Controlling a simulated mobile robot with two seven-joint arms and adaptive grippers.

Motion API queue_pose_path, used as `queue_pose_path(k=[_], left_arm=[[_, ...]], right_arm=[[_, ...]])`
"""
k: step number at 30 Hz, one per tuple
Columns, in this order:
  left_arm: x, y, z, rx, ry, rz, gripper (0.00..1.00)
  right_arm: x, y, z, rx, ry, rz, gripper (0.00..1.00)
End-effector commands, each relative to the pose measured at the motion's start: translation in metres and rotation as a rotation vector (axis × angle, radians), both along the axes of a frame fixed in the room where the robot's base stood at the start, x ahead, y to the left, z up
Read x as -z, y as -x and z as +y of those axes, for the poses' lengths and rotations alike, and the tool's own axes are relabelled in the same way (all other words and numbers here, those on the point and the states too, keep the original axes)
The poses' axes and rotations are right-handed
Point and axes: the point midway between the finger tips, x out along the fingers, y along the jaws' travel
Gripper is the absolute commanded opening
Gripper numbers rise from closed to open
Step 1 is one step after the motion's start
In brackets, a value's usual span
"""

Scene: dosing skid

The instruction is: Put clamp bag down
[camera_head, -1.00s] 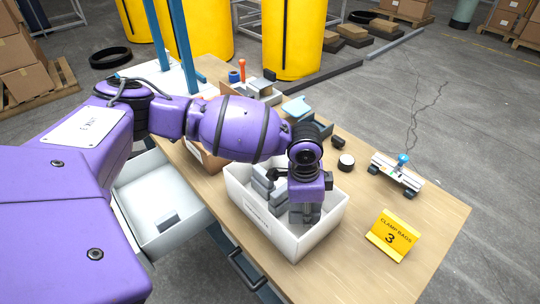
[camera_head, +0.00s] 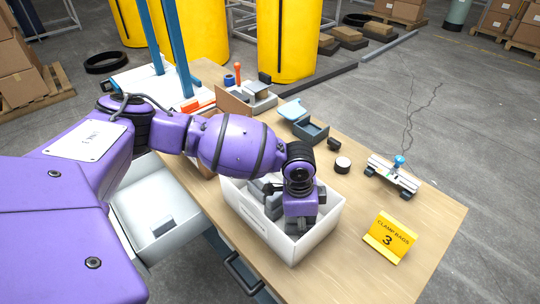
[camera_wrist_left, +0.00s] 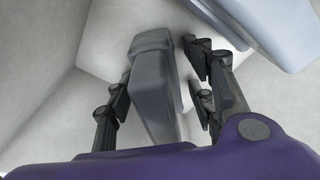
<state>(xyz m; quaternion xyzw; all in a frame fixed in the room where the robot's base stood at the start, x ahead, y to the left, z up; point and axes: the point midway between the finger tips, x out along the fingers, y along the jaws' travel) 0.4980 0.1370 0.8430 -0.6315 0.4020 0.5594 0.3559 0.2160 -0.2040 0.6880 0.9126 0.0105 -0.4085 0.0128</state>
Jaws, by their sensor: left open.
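A white bin (camera_head: 268,239) stands on the wooden table with grey clamp bags (camera_head: 264,193) in its left part. My left gripper (camera_head: 300,226) reaches down into the right part of the bin. In the left wrist view its fingers (camera_wrist_left: 160,88) are open, one on each side of a grey clamp bag (camera_wrist_left: 152,75). The bag stands upright between them, with a gap visible on its right; contact on its left is unclear. The bag's lower part is hidden by my purple wrist. My right gripper is not in view.
A yellow sign reading "CLAMP BAGS 3" (camera_head: 390,238) stands right of the bin. A white device with a blue knob (camera_head: 393,174), a round white-topped puck (camera_head: 342,164) and a blue-grey tray (camera_head: 310,131) lie behind. An open white drawer (camera_head: 135,205) is at left.

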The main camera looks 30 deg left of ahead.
Motion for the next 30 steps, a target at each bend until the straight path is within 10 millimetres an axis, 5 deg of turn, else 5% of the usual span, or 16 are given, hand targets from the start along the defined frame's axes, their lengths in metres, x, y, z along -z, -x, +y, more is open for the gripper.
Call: queue_pose_path(k=[8,21,30], left_arm=[[-0.019,-0.002,0.0,0.002,0.003,-0.006,0.49],[-0.107,0.003,0.01,0.002,0.001,-0.007,0.49],[-0.124,0.005,0.013,0.002,0.0,-0.002,0.49]], right_arm=[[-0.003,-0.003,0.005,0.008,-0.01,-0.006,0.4],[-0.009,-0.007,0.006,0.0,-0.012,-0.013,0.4],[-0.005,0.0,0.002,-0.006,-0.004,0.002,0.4]])
